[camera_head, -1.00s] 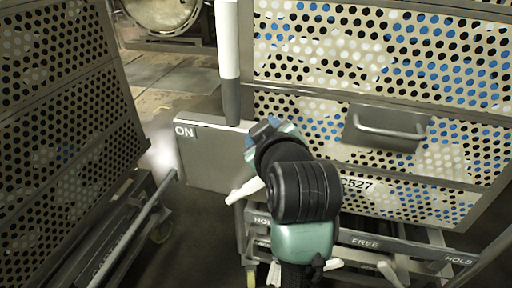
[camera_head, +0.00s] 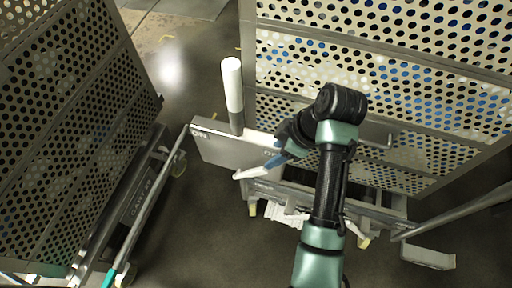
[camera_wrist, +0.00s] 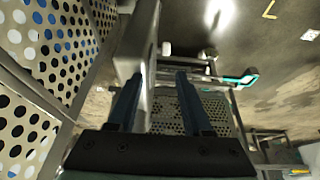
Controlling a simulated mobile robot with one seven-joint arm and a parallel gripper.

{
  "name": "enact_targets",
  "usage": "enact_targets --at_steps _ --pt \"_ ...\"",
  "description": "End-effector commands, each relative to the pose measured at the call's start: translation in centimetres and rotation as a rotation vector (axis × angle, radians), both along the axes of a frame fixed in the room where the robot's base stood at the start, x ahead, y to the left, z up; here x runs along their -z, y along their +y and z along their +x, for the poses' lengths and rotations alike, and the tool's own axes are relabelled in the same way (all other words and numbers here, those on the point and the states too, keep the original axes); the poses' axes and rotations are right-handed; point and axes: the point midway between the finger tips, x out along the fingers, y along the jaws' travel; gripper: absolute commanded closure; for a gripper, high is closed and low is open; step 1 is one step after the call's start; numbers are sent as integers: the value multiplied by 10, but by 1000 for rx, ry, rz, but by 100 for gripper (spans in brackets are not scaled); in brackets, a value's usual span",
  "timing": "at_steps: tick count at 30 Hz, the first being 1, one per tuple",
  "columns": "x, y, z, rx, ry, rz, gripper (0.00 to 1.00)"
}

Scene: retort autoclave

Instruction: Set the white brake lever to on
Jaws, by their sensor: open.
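The white brake lever (camera_head: 232,85) stands upright in the head view, with a white grip above a grey lower shaft. It rises from a grey box (camera_head: 225,150) marked ON at its left end; lettering at the right end is partly hidden by my arm. The lever stands between the two markings. My gripper (camera_head: 274,165) is open, to the right of the lever and apart from it, low at the box's right end. In the wrist view, the two dark fingers (camera_wrist: 157,85) are spread; a pale grey panel shows beside the left finger, and I cannot clearly make out the lever.
A perforated cart (camera_head: 400,60) stands close behind my arm on the right. Another perforated cart (camera_head: 70,120) stands at left. A small white handle (camera_head: 262,171) sticks out below the box. The floor between the carts is open.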

Motion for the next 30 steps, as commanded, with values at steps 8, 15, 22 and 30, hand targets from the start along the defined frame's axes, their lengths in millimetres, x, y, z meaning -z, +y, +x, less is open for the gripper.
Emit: enact_targets --at_steps 8,15,22,30 --pt "9 4 -8 -29 35 10 50" --pt "52 21 -3 -29 37 10 50" --pt "93 37 3 -28 33 8 50" --pt "115 46 7 -27 31 8 50"
